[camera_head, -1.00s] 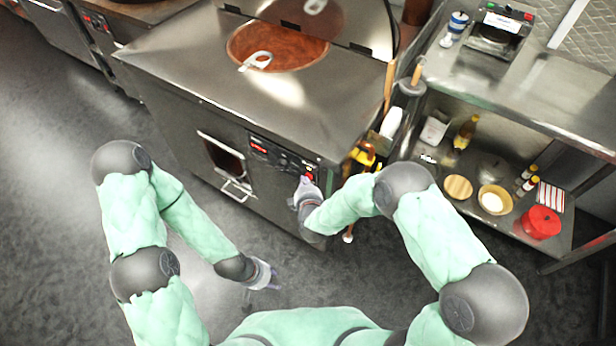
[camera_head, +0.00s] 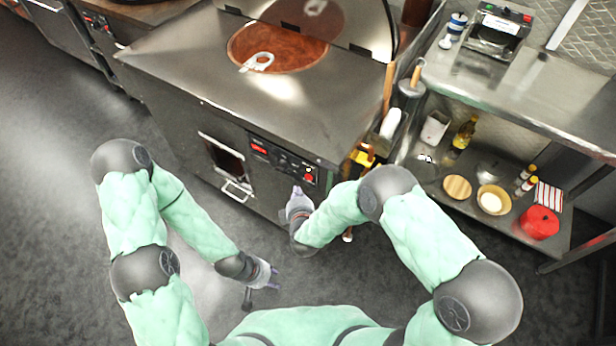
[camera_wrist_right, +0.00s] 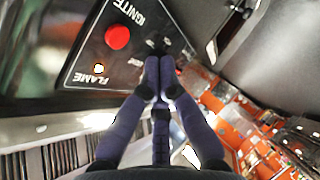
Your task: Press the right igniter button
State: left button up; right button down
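The oven's black control panel (camera_head: 283,160) is on the front of the steel tandoor. Red controls (camera_head: 308,173) show at its right end. My right gripper (camera_head: 297,192) is just in front of and below the panel's right end. Its fingertips (camera_wrist_right: 160,66) are together, empty, to the right of and below the red button, apart from it in the picture. My left gripper (camera_head: 268,275) hangs low over the floor; its finger opening is unclear.
The tandoor (camera_head: 250,90) has its round lid raised. A steel shelf unit (camera_head: 530,90) stands at right with bowls, bottles and a red pot (camera_head: 540,222). A yellow item (camera_head: 363,158) hangs between oven and shelf. The floor in front is open.

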jog(key=shift+s+a, duration=0.55)
jog(key=shift+s, duration=0.2)
jog(key=shift+d+f, duration=0.1)
dwell(0.3)
jog(key=s+d+f+m+g+y, duration=0.1)
jog(key=s+d+f+m+g, duration=0.5)
jog(key=f+m, duration=0.2)
jog(key=s+d+f+m+g+y, duration=0.1)
jog(key=s+d+m+g, duration=0.1)
jog(key=s, duration=0.6)
jog(key=s+d+f+m+g+y, duration=0.1)
jog(key=s+d+m+g, duration=0.1)
jog(key=s+m+g, duration=0.2)
jog(key=s+m, duration=0.3)
jog(key=s, duration=0.1)
jog(key=shift+s+d+f+g, duration=0.25)
jog(key=shift+s+f+g, duration=0.05)
jog(key=shift+s, duration=0.1)
dwell(1.0)
